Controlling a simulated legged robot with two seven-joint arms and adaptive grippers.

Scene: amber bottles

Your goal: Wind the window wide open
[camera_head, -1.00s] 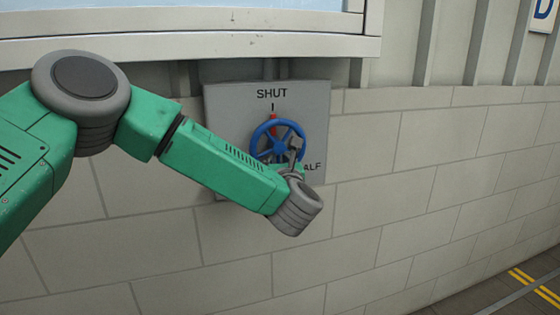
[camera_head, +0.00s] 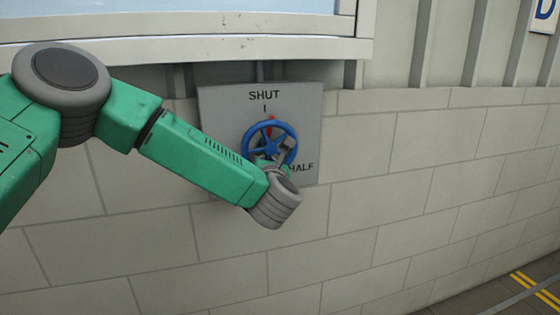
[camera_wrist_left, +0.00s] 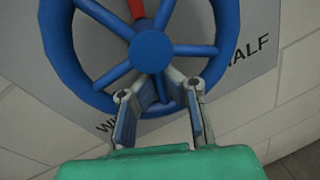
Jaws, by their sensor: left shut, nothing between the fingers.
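A blue handwheel (camera_head: 249,137) is mounted on a grey wall panel (camera_head: 220,115) below a window (camera_head: 200,43). The panel reads SHUT above the wheel and HALF at its lower right. The wheel's red mark (camera_head: 271,121) sits just right of the line under SHUT. My left gripper (camera_head: 283,151) is at the wheel's lower right part. In the left wrist view its shut, empty fingers (camera_wrist_left: 164,80) reach inside the rim, close below the hub (camera_wrist_left: 152,50); whether they touch a spoke is unclear. Only the window's lower part shows. My right gripper is out of view.
A pale block wall (camera_head: 420,180) runs behind and to the right, with free room in front of it. Vertical ribs (camera_head: 430,45) line the wall above. Yellow floor lines (camera_head: 535,288) and a sign (camera_head: 544,15) are at the far right.

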